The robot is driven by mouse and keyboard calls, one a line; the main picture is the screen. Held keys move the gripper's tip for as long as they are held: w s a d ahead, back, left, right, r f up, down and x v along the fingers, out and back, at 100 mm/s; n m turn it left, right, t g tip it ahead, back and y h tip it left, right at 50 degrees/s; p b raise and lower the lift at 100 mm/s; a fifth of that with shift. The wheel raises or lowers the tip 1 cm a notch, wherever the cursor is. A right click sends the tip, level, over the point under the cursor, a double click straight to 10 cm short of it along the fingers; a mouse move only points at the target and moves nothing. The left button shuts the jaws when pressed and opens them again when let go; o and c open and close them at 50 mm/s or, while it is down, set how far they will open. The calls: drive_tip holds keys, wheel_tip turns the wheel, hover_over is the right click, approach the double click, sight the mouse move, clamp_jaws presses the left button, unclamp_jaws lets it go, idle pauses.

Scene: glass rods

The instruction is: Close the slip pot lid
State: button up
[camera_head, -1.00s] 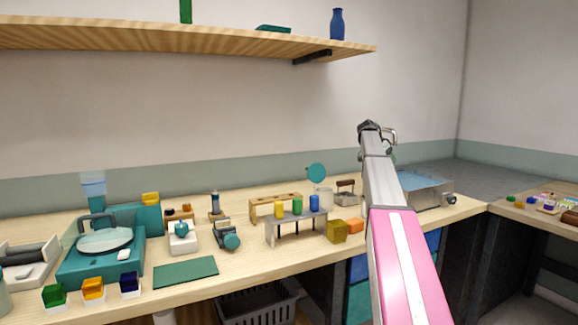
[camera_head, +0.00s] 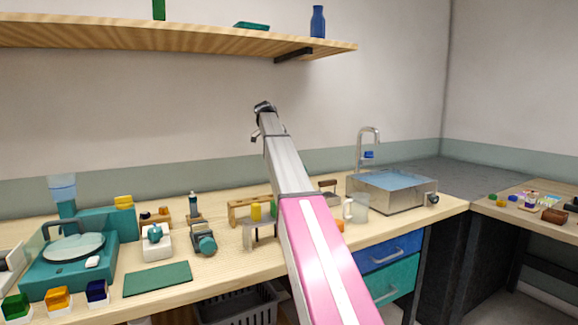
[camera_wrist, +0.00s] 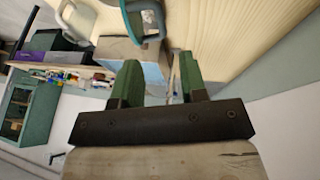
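The slip pot is hidden behind my arm in the head view now; earlier it showed as a pale pot with a round teal lid standing raised. In the wrist view, a curved teal rim (camera_wrist: 164,22) at the top looks like that lid, but I cannot be sure. My gripper (camera_wrist: 160,80) is open, its two green fingers apart with nothing between them. In the head view my gripper (camera_head: 262,112) is high above the bench against the wall, too small to show its fingers clearly.
A wooden rack (camera_head: 240,212) and a teal mat (camera_head: 158,279) are on the left. The shelf (camera_head: 180,42) hangs above.

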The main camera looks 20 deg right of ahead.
drive_tip(key=x, duration=0.9)
clamp_jaws()
